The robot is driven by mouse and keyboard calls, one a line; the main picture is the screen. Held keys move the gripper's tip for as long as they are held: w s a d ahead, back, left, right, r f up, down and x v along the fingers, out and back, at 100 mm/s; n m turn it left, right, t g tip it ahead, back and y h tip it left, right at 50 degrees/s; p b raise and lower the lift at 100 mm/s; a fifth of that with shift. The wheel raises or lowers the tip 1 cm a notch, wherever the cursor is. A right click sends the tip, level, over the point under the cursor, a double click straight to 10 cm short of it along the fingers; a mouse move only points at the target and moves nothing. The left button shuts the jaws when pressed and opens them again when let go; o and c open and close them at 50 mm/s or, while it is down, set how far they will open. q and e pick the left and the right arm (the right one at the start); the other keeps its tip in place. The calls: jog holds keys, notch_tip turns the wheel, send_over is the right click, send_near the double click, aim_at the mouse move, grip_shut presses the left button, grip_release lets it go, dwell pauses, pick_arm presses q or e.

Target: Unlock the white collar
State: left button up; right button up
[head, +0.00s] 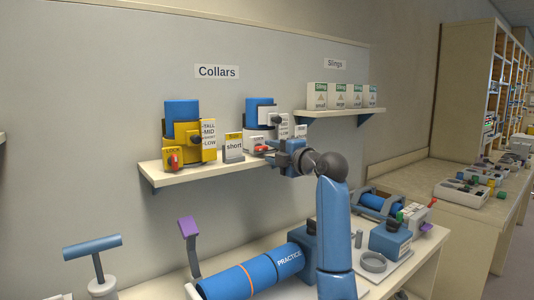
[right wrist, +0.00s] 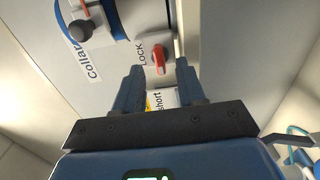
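The white collar (head: 250,117) stands on the wall shelf under the Collars sign, around a blue cylinder, with a size scale at its right. Its red lock knob (head: 260,148) is low on the front, partly behind my right gripper (head: 275,148). In the right wrist view the red knob (right wrist: 159,57) sits beside the LOCK label (right wrist: 145,53), just beyond and between the fingertips of my right gripper (right wrist: 159,78). The fingers are apart, with no visible contact on the knob. My left gripper is in neither view.
A yellow collar (head: 185,135) with its own red lock stands left on the same shelf (head: 200,172). A "short" card (head: 233,147) stands between the collars. Sling boxes (head: 342,97) fill the right shelf. A blue PRACTICE cylinder (head: 255,275) lies on the bench below.

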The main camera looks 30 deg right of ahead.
jog(key=s, duration=0.7)
jog(key=shift+d+b, duration=0.25)
jog(key=shift+b, duration=0.15)
